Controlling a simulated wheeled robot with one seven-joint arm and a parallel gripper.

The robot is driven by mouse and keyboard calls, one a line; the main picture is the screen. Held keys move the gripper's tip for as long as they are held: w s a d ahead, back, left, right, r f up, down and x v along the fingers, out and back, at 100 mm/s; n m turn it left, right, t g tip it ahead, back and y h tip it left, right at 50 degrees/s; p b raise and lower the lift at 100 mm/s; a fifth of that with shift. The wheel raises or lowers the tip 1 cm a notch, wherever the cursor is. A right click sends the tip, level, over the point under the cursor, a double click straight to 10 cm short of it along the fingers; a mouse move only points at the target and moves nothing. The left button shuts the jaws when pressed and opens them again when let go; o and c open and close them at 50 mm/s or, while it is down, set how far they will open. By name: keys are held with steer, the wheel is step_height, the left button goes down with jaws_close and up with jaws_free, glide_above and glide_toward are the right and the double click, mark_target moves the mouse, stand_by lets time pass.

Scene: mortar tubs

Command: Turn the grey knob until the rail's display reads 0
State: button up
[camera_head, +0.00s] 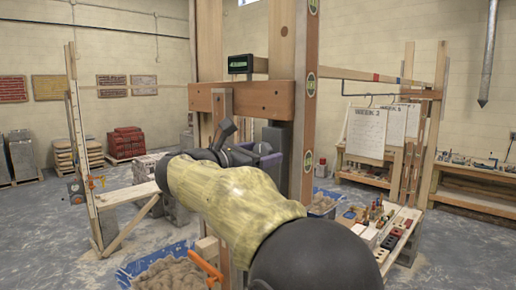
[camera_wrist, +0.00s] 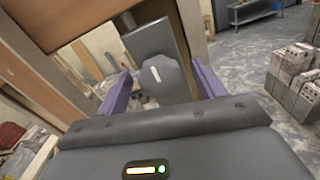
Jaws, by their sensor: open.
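The grey knob (camera_wrist: 165,82) shows in the wrist view as a rounded, faceted cap with a short white mark, on the front of a grey housing (camera_wrist: 148,38). My gripper (camera_wrist: 162,86) is open, its two purple fingers on either side of the knob with visible gaps. I cannot tell how deep the knob lies between them. In the head view my gripper (camera_head: 264,157) is at the wooden post, and my arm hides the knob. The display (camera_head: 240,64) is a dark box above the beam with small green characters, too small to read surely.
A wooden beam (camera_head: 240,99) crosses behind my gripper, beside an upright post (camera_head: 303,100). A low bench (camera_head: 405,222) with bricks and small tools stands to the right. Blue tubs of sandy material (camera_head: 165,272) sit below. Open floor lies to the left.

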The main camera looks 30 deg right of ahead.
steer(key=c, duration=1)
steer(key=shift+f+m+b, duration=0.15)
steer(key=shift+m+b, duration=0.25)
steer(key=shift+b, duration=0.3)
steer(key=m+b, duration=1.8)
steer(key=m, duration=0.8)
steer(key=shift+f, duration=0.2)
